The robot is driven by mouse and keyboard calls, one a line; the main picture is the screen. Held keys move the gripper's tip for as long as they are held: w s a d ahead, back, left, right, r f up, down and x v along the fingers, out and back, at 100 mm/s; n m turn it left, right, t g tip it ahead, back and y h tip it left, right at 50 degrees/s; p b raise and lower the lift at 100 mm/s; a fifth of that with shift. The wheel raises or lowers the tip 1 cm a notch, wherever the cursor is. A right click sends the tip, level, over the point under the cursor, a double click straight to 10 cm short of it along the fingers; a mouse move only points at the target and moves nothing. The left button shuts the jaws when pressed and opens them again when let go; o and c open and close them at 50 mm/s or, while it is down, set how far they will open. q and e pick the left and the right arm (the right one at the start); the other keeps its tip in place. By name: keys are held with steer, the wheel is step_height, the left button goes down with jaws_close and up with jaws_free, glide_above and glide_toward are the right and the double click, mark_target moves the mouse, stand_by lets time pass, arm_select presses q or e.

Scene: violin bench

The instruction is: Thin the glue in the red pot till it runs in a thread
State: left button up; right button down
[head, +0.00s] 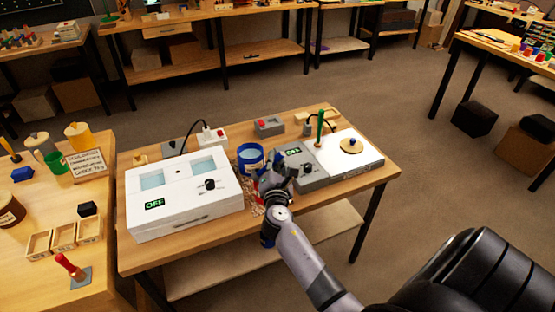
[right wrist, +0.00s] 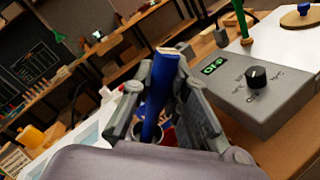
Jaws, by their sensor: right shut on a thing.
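My right gripper (head: 270,178) is over the front edge of the bench, between the white box and the grey control unit. In the right wrist view it is shut on a blue stick-like handle (right wrist: 158,95) with a pale end, held tilted between the fingers. What the handle belongs to is hidden. A blue pot (head: 250,149) with pale blue contents stands just behind the gripper. A small red patch (right wrist: 168,136) shows below the fingers; I cannot tell whether it is the red pot. No red pot or glue shows clearly. My left gripper is out of view.
The white two-well box (head: 183,221) has a display reading OFF. The grey control unit (head: 316,178) carries a knob, beside a white plate (head: 361,166) with a round lid (head: 351,146). A green upright stick (head: 320,124) stands behind. The left table (head: 40,270) holds trays and jars.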

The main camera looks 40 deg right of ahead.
mark_target(259, 171)
steer(key=r+n, duration=0.1)
steer(key=w+a+n+p, duration=0.1)
steer(key=n, duration=0.1)
steer(key=shift+a+r+p, duration=0.3)
steer(key=shift+r, duration=0.05)
steer(key=shift+w+a+r+n+p, duration=0.25)
steer(key=shift+a+n+p, duration=0.15)
steer(key=shift+n, duration=0.5)
steer(key=r+n+p, duration=0.1)
steer(key=p, duration=0.1)
steer(key=w+a+r+n+p, duration=0.1)
steer(key=n+p, duration=0.1)
steer(key=shift+w+a+r+n, duration=0.15)
steer(key=shift+a+n, duration=0.15)
steer(key=shift+r+p, duration=0.8)
steer(key=shift+r, duration=0.05)
